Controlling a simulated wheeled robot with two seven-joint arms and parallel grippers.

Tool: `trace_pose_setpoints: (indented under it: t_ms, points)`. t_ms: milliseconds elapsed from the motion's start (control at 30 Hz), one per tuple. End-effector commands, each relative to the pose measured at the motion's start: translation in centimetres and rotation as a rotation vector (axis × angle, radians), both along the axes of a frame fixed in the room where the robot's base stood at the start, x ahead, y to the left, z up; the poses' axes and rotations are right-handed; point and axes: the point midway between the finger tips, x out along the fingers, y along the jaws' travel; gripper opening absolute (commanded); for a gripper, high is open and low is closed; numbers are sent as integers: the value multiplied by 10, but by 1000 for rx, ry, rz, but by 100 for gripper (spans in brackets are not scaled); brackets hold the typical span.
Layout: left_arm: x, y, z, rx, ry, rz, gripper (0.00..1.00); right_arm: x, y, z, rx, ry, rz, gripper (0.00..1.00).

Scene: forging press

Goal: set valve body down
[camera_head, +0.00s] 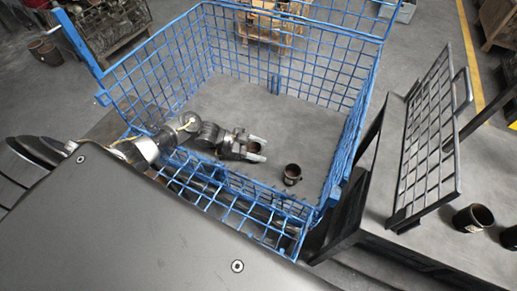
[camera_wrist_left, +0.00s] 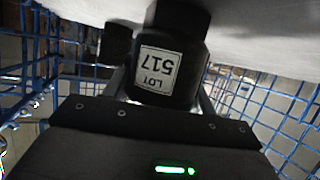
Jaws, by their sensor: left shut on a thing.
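My left gripper (camera_head: 258,147) reaches over the front wall into the blue wire basket (camera_head: 178,65). It is shut on a dark valve body (camera_head: 252,148), mostly hidden between the fingers. A second dark, cup-like valve body (camera_head: 292,174) stands upright on the basket floor, apart from and right of the gripper. A dark cylinder also shows behind the held one in the wrist view (camera_wrist_left: 115,45). I cannot tell whether the held body touches the floor. My right gripper is not in view.
The basket floor (camera_head: 300,115) is clear behind the gripper. A dark table (camera_head: 425,240) on the right carries an upright grid rack (camera_head: 425,140) and a dark cup-like part (camera_head: 473,217). Wooden crates (camera_head: 270,22) stand beyond the basket.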

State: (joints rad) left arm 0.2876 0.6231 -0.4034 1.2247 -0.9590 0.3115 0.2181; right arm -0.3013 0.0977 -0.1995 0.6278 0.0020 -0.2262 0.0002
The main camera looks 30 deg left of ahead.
Motion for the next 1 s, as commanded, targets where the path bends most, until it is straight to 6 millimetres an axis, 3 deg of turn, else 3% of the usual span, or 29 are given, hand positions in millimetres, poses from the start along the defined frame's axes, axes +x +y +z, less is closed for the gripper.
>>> trace_pose_setpoints:
  t_ms: [33, 200, 533, 1000]
  points:
    - [0, 0, -1, 0, 0, 0, 59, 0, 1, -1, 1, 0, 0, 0]
    - [0, 0, -1, 0, 0, 0, 78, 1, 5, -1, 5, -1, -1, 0]
    - [0, 0, 4, 0, 1, 0, 78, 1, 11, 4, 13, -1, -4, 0]
    - [-35, 75, 33, 4, 2, 0, 78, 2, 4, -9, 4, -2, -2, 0]
